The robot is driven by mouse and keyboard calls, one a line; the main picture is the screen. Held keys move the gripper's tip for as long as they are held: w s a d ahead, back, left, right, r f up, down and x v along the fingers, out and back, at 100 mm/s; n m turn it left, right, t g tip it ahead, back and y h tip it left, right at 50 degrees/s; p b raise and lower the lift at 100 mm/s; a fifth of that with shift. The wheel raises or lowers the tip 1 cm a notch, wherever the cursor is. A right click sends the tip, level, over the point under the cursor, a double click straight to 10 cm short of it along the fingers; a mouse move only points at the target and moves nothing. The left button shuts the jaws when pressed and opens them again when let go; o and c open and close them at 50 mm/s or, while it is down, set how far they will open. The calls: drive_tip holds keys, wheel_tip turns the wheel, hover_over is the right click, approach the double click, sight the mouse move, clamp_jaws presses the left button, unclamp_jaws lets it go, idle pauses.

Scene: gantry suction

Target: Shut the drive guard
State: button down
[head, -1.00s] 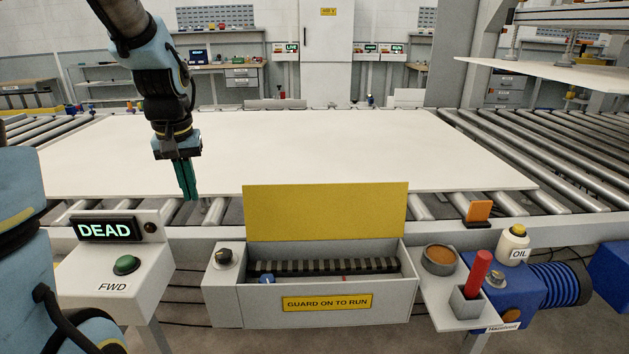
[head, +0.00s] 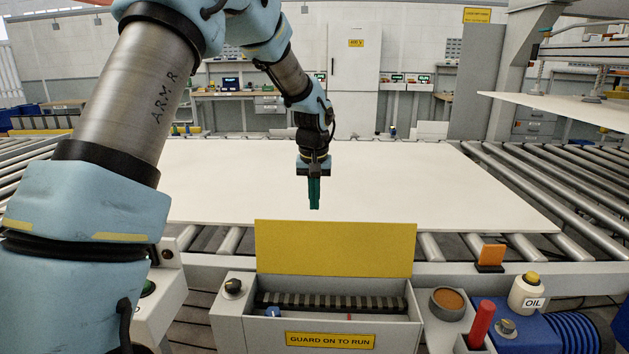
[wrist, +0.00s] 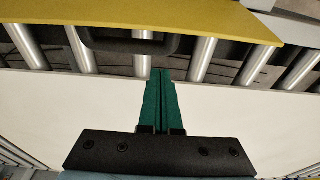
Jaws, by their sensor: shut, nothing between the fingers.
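The drive guard is a yellow lid (head: 335,248) standing raised at the back of a grey box (head: 240,335). The box is open at the top, and a dark ribbed chain or belt (head: 340,301) shows inside. The label on its front reads "GUARD ON TO RUN". My gripper (head: 314,207) is shut and empty, with green fingers pointing down. It is above the white sheet, behind the guard's top edge in the head view. In the wrist view the yellow guard (wrist: 180,17) lies beyond the fingertips (wrist: 160,72), apart from them, with a dark handle (wrist: 128,43) below its edge.
A large white sheet (head: 400,180) lies on rollers (head: 520,247) behind the box. A black knob (head: 233,287) is on the box's left. An orange block (head: 490,255), a red handle (head: 481,325), a brown-filled cup (head: 447,302) and an oil bottle (head: 527,295) stand to the right.

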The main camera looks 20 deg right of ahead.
drive_tip(key=shift+s+a+f+p, duration=0.3)
drive_tip(key=shift+s+p, duration=0.1)
drive_tip(key=shift+s, duration=0.1)
drive_tip(key=shift+s+a+f+p, duration=0.25)
drive_tip(key=shift+s+p, duration=0.1)
drive_tip(key=shift+s, duration=0.1)
drive_tip(key=shift+s+a, duration=0.25)
drive_tip(key=shift+s, duration=0.4)
drive_tip(key=shift+f, duration=0.1)
